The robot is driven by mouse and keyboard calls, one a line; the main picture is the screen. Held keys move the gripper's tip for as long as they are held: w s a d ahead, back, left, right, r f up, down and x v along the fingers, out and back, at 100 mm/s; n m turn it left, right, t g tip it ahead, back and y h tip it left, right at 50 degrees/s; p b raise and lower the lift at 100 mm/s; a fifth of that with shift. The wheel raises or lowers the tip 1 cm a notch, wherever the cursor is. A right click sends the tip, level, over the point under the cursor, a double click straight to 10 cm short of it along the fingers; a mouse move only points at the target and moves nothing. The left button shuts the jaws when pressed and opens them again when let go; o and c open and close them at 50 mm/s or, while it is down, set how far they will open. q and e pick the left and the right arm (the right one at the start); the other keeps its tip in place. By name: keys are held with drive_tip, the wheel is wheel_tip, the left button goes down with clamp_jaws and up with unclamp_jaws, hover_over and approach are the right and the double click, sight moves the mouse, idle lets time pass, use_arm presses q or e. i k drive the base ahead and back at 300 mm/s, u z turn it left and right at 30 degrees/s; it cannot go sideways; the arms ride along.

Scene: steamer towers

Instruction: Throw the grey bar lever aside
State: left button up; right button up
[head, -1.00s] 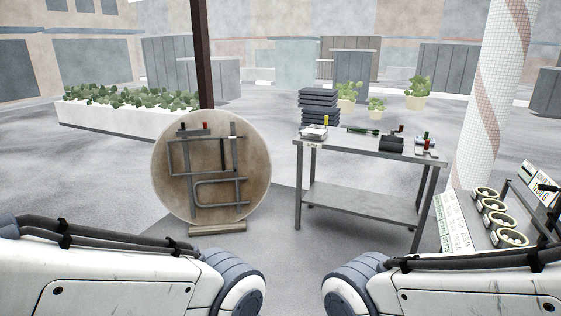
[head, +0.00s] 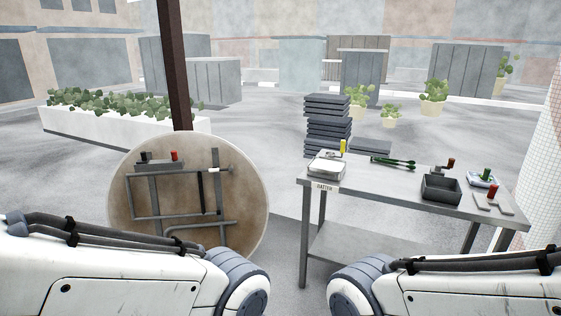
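A round tan board (head: 250,205) stands upright at the left, carrying several grey bars. A small red handle (head: 174,155) stands on a dark grey block near the board's top. I cannot tell for sure which of these is the grey bar lever. My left arm covers the board's lower left part. Only links of my two arms show; both grippers are out of view.
A grey metal table (head: 400,190) stands at the right with a white-topped tray (head: 327,168), green tongs (head: 393,162), a dark open box (head: 441,189) and small red and green-handled items. Dark stacked slabs (head: 327,125) stand behind it. A brown post (head: 174,70) rises behind the board.

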sight(230, 167)
drive_tip(key=i, duration=2.8)
drive_tip(key=u, duration=0.55)
